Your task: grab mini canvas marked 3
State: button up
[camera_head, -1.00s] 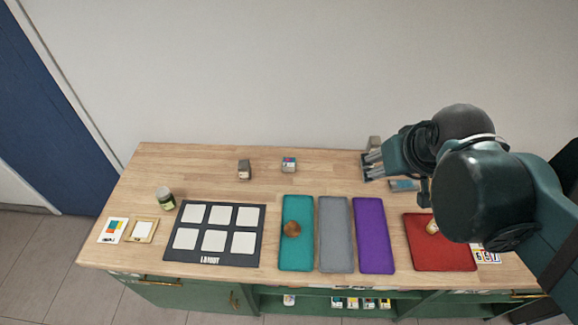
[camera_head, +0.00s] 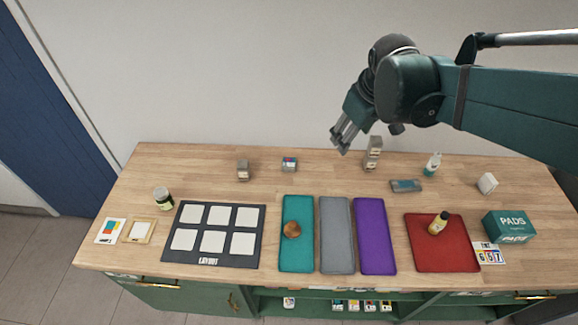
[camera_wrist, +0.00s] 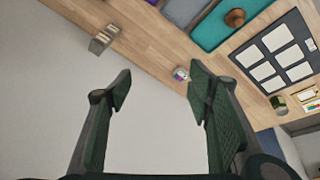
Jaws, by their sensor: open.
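No mark 3 is legible in either view, so I cannot tell which thing is the mini canvas marked 3. Small blocks are candidates: a grey stack (camera_head: 373,153) at the back, a grey block (camera_head: 243,170), a block with a coloured face (camera_head: 289,164) and a whitish block (camera_head: 487,183) at the right. My gripper (camera_head: 341,140) is open and empty, in front of the wall and left of the stack in the picture. In the wrist view, its fingers (camera_wrist: 160,82) are spread, with the stack (camera_wrist: 103,38) beyond the left one and the coloured block (camera_wrist: 181,74) beside the right one.
On the wooden table (camera_head: 200,160) lie a dark layout board (camera_head: 213,258) and teal (camera_head: 297,258), grey (camera_head: 336,230), purple (camera_head: 375,230) and red (camera_head: 425,262) mats. A PADS box (camera_head: 510,226) is at right.

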jog(key=w+a+f+n+g+b, duration=0.2)
jog(key=w+a+f+n, duration=0.3)
jog(key=w+a+f, duration=0.6)
jog(key=n+g+b, duration=0.2)
jog(key=n, duration=0.3)
send_over(289, 162)
jog(key=shift+h, duration=0.3)
jog(key=f, duration=1.5)
jog(key=shift+w+d+f, duration=0.1)
jog(key=shift+d+f, duration=0.1)
jog(key=shift+d, duration=0.05)
jog(key=shift+w+a+f, duration=0.1)
jog(key=shift+a+f, duration=0.15)
jog(key=shift+f, duration=0.2)
jog(key=shift+f, duration=0.1)
jog(key=shift+f, duration=1.15)
jog(key=shift+f, duration=0.15)
jog(key=shift+f, duration=2.5)
